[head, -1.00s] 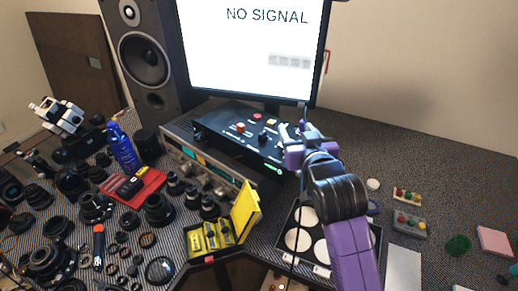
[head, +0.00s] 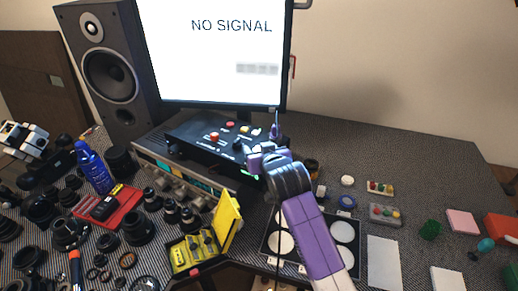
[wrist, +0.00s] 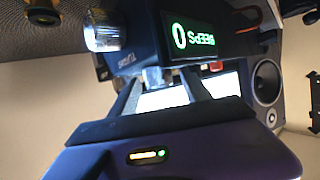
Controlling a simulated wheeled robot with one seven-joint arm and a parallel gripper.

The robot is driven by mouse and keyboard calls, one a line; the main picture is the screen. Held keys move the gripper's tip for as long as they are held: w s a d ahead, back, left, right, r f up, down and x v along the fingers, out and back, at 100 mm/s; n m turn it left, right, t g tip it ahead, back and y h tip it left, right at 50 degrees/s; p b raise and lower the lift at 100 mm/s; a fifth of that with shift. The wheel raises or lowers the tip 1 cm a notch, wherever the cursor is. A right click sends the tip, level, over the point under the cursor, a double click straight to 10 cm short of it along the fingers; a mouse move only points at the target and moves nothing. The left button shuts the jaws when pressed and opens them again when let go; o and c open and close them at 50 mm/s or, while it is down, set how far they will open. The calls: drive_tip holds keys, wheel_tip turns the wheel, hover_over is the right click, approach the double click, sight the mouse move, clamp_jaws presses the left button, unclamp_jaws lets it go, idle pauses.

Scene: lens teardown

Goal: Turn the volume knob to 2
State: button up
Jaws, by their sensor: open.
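A black control box (head: 200,138) stands behind the middle of the desk, with coloured buttons and dark knobs on top. My gripper (head: 262,152) is at the box's right end, hiding part of it. A smaller metallic knob (wrist: 153,77) shows between my open fingers (wrist: 161,82); contact is unclear. I cannot tell which knob is volume.
A silver unit with several knobs (head: 165,178) stands in front of the box. A monitor (head: 215,60) and a speaker (head: 105,70) stand behind. A yellow case (head: 228,222) and a lens-covered area crowd the left. A tray (head: 345,232) lies beneath my arm.

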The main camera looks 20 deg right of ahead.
drive_tip(key=shift+w, duration=0.1)
clamp_jaws()
drive_tip(key=shift+a+f, duration=0.1)
idle(0.3)
drive_tip(key=shift+a+f+m+h+b, duration=0.1)
drive_tip(key=shift+m+h+b, duration=0.75)
drive_tip(key=shift+m+h, duration=0.2)
drive_tip(key=m+g+h+b, duration=0.1)
drive_tip(key=m+h+b, duration=0.1)
drive_tip(key=h+b, duration=0.1)
drive_tip(key=shift+f+m, duration=0.1)
drive_tip(key=shift+m, duration=0.15)
drive_tip(key=m+g+h+b, duration=0.3)
drive_tip(key=m+h+b, duration=0.1)
drive_tip(key=b, duration=0.2)
drive_tip(key=m+g+h+b, duration=0.1)
drive_tip(key=m+g+b, duration=0.1)
drive_tip(key=b, duration=0.1)
drive_tip(key=shift+d+m+g+h, duration=0.2)
drive_tip(key=shift+m+g+h, duration=0.15)
drive_tip(key=shift+m+g, duration=0.05)
drive_tip(key=shift+r+m+g+b, duration=0.25)
drive_tip(key=shift+m+g+b, duration=0.05)
drive_tip(key=shift+g+b, duration=0.15)
